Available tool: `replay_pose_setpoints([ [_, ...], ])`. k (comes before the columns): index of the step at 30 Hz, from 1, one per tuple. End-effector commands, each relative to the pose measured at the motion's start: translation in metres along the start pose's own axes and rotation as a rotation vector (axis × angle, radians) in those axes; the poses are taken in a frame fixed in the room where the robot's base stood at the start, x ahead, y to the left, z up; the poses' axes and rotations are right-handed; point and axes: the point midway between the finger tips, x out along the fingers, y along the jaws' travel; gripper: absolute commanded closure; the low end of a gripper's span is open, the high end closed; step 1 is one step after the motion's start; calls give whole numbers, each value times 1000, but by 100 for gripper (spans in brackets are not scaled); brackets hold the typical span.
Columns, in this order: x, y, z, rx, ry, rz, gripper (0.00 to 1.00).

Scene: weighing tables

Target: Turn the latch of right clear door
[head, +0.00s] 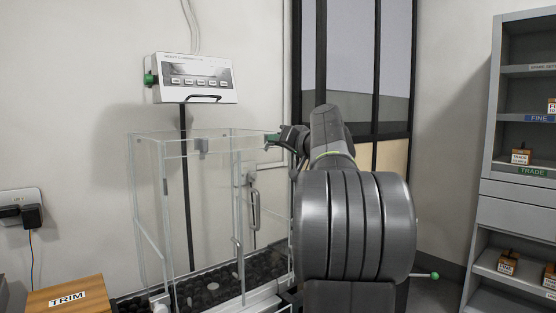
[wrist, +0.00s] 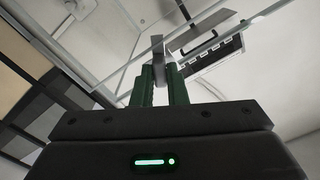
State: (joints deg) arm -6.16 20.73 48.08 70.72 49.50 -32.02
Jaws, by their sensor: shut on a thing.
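The clear case (head: 150,137) stands in the head view with transparent panels. Its right clear door (head: 265,215) is close to my arm, which hides part of it. My gripper (head: 272,139) is at the top right corner of the case. In the wrist view, the two green fingers of my gripper (wrist: 161,75) are shut on a small grey upright piece, the latch (wrist: 157,46). In the head view the held latch is hidden behind the fingers and wrist.
A wooden TRIM block (head: 66,296) is at the lower left. A grey shelf (head: 515,190) with small labelled blocks stands at the right.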

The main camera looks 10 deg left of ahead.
Motion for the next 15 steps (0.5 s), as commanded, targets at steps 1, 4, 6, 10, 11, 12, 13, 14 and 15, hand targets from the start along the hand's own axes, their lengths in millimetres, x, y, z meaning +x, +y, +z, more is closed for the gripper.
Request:
replay_pose_setpoints([
  [1, 0, 4, 8, -45, -1, 0, 100],
  [4, 0, 4, 7, -136, -1, 0, 100],
  [6, 0, 4, 7, -196, -1, 0, 100],
  [10, 0, 4, 6, -299, -3, 0, 100],
  [11, 0, 4, 5, -320, -3, 1, 100],
  [12, 0, 4, 5, -348, -2, 1, 100],
  [13, 0, 4, 5, -365, -2, 1, 100],
  [14, 0, 3, 5, -384, -2, 0, 100],
  [15, 0, 3, 4, -406, -2, 0, 100],
])
